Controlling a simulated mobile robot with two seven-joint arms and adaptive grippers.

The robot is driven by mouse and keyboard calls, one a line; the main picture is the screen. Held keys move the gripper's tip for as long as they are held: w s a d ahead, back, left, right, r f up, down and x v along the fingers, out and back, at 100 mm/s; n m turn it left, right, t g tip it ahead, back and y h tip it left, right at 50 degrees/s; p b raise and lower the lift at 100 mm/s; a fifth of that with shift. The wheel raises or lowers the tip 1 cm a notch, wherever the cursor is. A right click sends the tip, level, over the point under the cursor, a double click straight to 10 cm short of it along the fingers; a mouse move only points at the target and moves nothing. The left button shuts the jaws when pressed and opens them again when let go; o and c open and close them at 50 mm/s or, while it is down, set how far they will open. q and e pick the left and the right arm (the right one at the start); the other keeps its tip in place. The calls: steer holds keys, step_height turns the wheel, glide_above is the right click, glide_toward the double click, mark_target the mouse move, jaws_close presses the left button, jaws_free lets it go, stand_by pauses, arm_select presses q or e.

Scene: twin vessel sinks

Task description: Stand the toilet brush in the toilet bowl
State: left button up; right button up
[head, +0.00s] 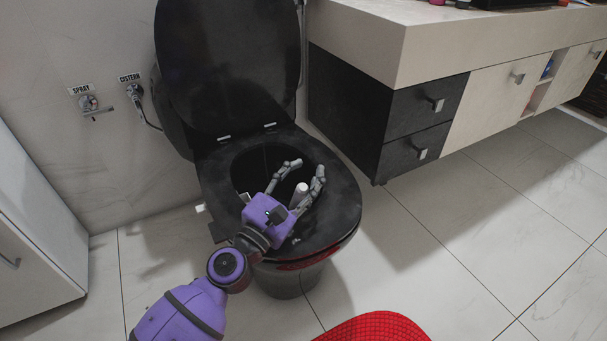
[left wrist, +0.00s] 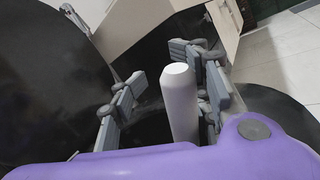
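The black toilet bowl (head: 290,282) stands at the middle of the head view, with its lid raised and its seat down. The white handle of the toilet brush (head: 300,194) rises roughly upright over the bowl opening; its lower end and brush head are hidden behind my gripper. My left gripper (head: 308,168) is over the opening with its fingers spread. In the left wrist view the white handle (left wrist: 180,103) stands between the open fingers, nearer the right one, with a clear gap on the left. My right gripper is out of view.
A vanity with dark drawers (head: 416,123) stands to the right of the toilet. A white cabinet (head: 35,230) is at the left. A red mat (head: 375,328) lies on the tiled floor in front. Wall taps (head: 90,104) are at the left. The floor at right is clear.

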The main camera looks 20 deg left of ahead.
arm_select(q)
step_height(320, 180, up, 10)
stand_by(1.0)
stand_by(0.4)
